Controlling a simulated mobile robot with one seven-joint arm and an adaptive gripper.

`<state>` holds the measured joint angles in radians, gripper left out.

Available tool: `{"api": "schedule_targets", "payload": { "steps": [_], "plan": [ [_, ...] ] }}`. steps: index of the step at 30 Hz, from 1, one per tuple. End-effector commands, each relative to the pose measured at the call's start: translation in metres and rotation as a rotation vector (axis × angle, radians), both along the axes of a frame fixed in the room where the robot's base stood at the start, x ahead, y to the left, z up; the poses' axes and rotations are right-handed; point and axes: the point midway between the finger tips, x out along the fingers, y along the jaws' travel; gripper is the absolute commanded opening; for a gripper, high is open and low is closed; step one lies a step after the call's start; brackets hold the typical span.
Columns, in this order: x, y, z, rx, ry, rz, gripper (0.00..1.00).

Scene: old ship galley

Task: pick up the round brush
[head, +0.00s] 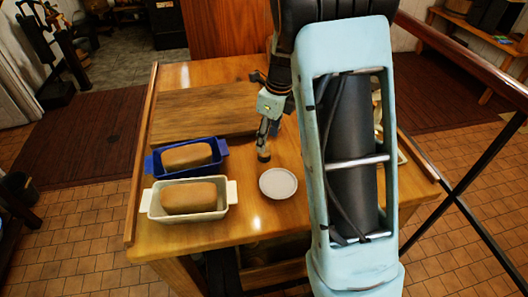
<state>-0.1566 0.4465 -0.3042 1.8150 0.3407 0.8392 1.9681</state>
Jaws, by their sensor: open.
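I cannot make out a round brush in the head view; part of the table is hidden behind my arm. My gripper (264,155) is over the middle of the wooden table (190,240), pointing down, just behind a small pale round plate (278,184). Its fingers are seen nearly edge-on, and no held object shows between them. Pale, partly hidden items (402,158) show at the table's right side, just past my arm; I cannot tell what they are.
A blue loaf dish (153,166) and a cream loaf dish (150,209), each with a loaf, stand at the table's left. A wooden board (190,118) lies behind them. A raised rim (141,170) runs along the left edge. The table's front strip is clear.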

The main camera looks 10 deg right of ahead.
Motion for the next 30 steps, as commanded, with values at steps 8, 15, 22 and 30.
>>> {"api": "schedule_targets", "payload": {
  "steps": [8,15,22,30],
  "plan": [
    [-0.003,0.009,-0.037,0.001,0.002,-0.001,0.49],
    [0.0,0.011,-0.051,0.001,-0.001,0.001,0.49],
    [-0.001,0.011,-0.051,0.001,-0.001,0.001,0.4],
    [-0.001,0.011,-0.05,0.001,-0.001,0.001,0.1]
  ]
}}
